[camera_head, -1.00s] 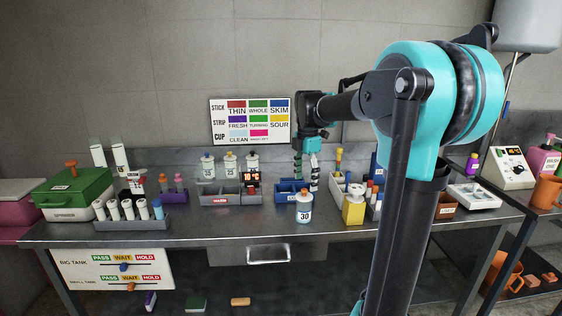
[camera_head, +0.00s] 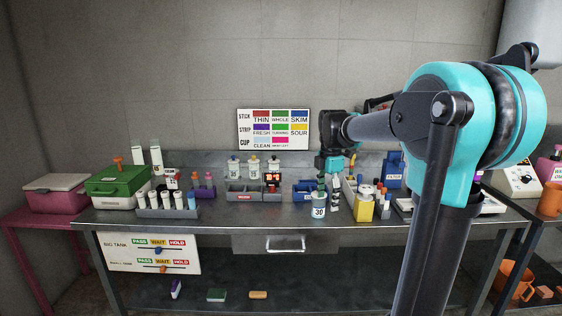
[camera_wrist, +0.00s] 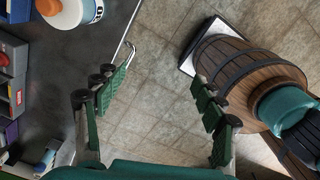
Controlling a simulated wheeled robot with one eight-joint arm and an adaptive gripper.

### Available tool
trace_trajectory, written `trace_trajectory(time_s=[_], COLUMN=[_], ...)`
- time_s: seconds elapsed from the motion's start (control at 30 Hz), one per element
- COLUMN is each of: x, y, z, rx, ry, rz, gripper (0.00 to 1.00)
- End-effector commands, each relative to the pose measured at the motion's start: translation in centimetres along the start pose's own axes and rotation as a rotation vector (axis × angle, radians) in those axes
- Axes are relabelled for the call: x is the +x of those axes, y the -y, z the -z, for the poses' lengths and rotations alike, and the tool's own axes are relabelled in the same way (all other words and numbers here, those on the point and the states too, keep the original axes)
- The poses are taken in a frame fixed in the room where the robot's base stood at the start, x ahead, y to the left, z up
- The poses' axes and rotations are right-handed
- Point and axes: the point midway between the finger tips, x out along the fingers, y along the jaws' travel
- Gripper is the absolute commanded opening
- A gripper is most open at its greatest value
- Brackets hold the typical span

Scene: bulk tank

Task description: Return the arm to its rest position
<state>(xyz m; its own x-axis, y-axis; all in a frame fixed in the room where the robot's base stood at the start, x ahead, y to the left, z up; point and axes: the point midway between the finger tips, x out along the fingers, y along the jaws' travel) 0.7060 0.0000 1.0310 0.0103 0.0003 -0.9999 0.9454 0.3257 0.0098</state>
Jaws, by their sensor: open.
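My gripper (camera_head: 329,186) hangs at the end of my arm over the front right part of the steel bench (camera_head: 215,228). In the head view its fingers partly overlap the white bottle marked 30 (camera_head: 318,211). In the wrist view the two green fingers stand wide apart with nothing between them (camera_wrist: 160,100). They point past the bench's front edge, with tiled floor beyond. The bottle with its orange cap shows apart from the fingers at the top left of the wrist view (camera_wrist: 75,14). My arm is stretched out forward, not folded.
A yellow box (camera_head: 364,209) and a blue bin (camera_head: 307,190) stand close to my gripper. A green spinner box (camera_head: 118,188) and a tube rack (camera_head: 167,211) are at left. In the wrist view a wooden barrel (camera_wrist: 250,72) stands on the floor beside the bench.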

Motion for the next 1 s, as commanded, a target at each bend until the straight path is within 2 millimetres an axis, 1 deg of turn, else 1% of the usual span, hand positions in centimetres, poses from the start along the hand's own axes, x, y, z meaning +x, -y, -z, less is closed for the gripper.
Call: trace_trajectory(time_s=[0.27, 0.47, 0.57, 0.67, 0.9, 1.0], x=[1.9, 4.2, 5.7, 7.8, 14.1, 16.4], y=[1.8, 4.0, 5.6, 7.7, 14.8, 17.5], z=[0.1, 0.2, 0.3, 0.5, 1.6, 2.2], rx=[0.178, 0.389, 0.530, 0.714, 1.296, 1.516], ry=[0.005, 0.004, 0.000, -0.012, -0.092, -0.141], rz=[-0.033, -0.073, -0.102, -0.138, -0.250, -0.288], gripper=[0.70, 0.70, 0.70, 0.70, 0.70, 0.70])
